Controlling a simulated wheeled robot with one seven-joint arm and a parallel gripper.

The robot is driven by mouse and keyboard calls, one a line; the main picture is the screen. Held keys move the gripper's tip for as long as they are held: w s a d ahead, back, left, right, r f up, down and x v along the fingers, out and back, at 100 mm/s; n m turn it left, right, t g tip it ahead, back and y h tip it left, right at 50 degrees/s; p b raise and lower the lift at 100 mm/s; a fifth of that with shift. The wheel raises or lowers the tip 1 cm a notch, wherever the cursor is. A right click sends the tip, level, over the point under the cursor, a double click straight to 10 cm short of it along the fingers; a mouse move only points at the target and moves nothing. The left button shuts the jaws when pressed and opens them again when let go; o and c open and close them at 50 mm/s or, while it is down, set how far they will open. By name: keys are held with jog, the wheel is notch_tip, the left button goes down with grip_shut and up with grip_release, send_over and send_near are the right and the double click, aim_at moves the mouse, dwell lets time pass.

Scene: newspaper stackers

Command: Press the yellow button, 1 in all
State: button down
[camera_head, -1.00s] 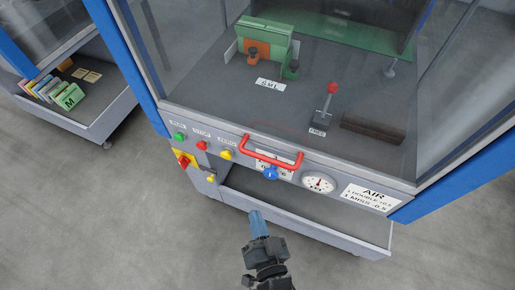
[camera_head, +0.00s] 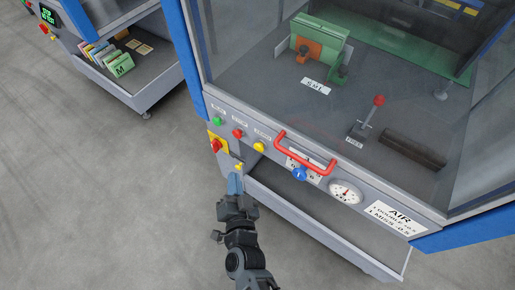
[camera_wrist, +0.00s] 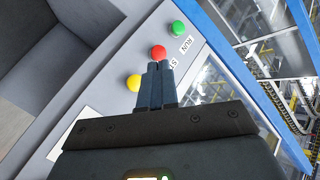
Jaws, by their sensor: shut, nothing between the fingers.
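The yellow button (camera_head: 259,147) is on the front panel of the machine, right of a red button (camera_head: 237,133) and a green button (camera_head: 217,121). In the wrist view the yellow button (camera_wrist: 133,83) is just left of my fingertips. My gripper (camera_head: 235,177) is shut and empty, below and left of the yellow button in the head view. In the wrist view my gripper (camera_wrist: 160,66) has its fingertips overlapping the lower edge of the red button (camera_wrist: 158,52). I cannot tell how far the tips are from the panel.
A red handle (camera_head: 305,150), a blue knob (camera_head: 299,174) and a gauge (camera_head: 344,192) are right of the yellow button. A red switch on a yellow plate (camera_head: 216,145) and a small yellow knob (camera_head: 239,167) are near my fingertips. An open tray (camera_head: 325,232) lies below the panel.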

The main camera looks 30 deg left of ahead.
aim_at(259, 147)
jog(key=w+b, duration=0.4)
jog(key=w, duration=0.3)
jog(key=shift+w+d+b, duration=0.35)
dwell(1.8)
jog(key=shift+w, duration=0.4)
jog(key=shift+w+d+b, duration=0.1)
jog(key=shift+w+b, duration=0.4)
dwell(0.8)
jog(key=shift+s+r, duration=0.1)
jog(key=shift+s, duration=0.05)
jog(key=shift+s+p, duration=0.7)
jog(key=shift+s, duration=0.05)
